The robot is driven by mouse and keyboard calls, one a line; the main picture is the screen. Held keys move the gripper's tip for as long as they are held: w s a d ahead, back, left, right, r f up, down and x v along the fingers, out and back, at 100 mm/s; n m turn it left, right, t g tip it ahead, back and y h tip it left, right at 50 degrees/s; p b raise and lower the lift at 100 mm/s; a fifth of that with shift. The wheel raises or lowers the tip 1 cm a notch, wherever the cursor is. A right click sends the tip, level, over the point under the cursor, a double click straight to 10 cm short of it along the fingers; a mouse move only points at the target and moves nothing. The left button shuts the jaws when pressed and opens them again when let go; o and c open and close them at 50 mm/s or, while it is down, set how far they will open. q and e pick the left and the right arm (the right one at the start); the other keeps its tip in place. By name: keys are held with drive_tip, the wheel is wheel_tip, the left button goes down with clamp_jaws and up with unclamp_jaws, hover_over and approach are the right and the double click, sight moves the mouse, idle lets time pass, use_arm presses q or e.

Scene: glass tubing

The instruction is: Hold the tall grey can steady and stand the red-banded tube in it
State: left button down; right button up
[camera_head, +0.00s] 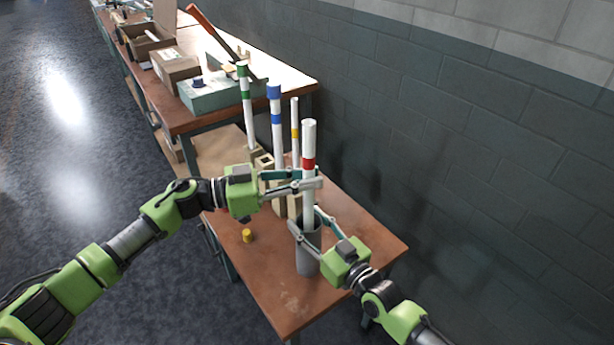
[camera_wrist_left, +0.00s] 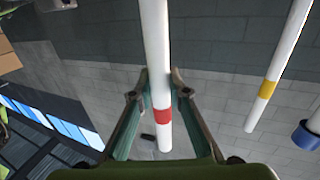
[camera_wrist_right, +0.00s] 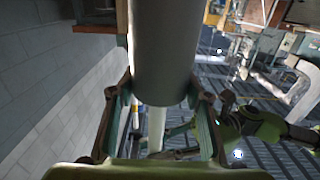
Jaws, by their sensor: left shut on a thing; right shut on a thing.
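The red-banded tube (camera_head: 308,150) is white and stands upright above the tall grey can (camera_head: 306,262), its lower end at the can's mouth. How deep it reaches is hidden. My left gripper (camera_head: 311,182) is shut on the tube just below the red band. The tube and band (camera_wrist_left: 162,114) also show between its fingers in the left wrist view. My right gripper (camera_head: 305,221) is shut on the upper part of the can, which stands on the brown table. In the right wrist view the can (camera_wrist_right: 163,50) lies between the fingers, with the white tube (camera_wrist_right: 157,128) beyond its rim.
Green-banded (camera_head: 245,95), blue-banded (camera_head: 276,110) and yellow-banded (camera_head: 295,125) tubes stand in wooden blocks just behind. A small yellow cylinder (camera_head: 247,236) is on the table's left side. The brick wall (camera_head: 450,150) is close on the right. The table's right front (camera_head: 375,240) is clear.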

use_arm(q)
drive_tip(key=shift+f, duration=0.75)
drive_tip(key=c, duration=1.8)
unclamp_jaws()
drive_tip(key=shift+c, duration=0.2)
drive_tip(key=v, duration=1.2)
use_arm(e)
drive_tip(key=o, duration=1.3)
drive_tip(key=shift+c, duration=0.2)
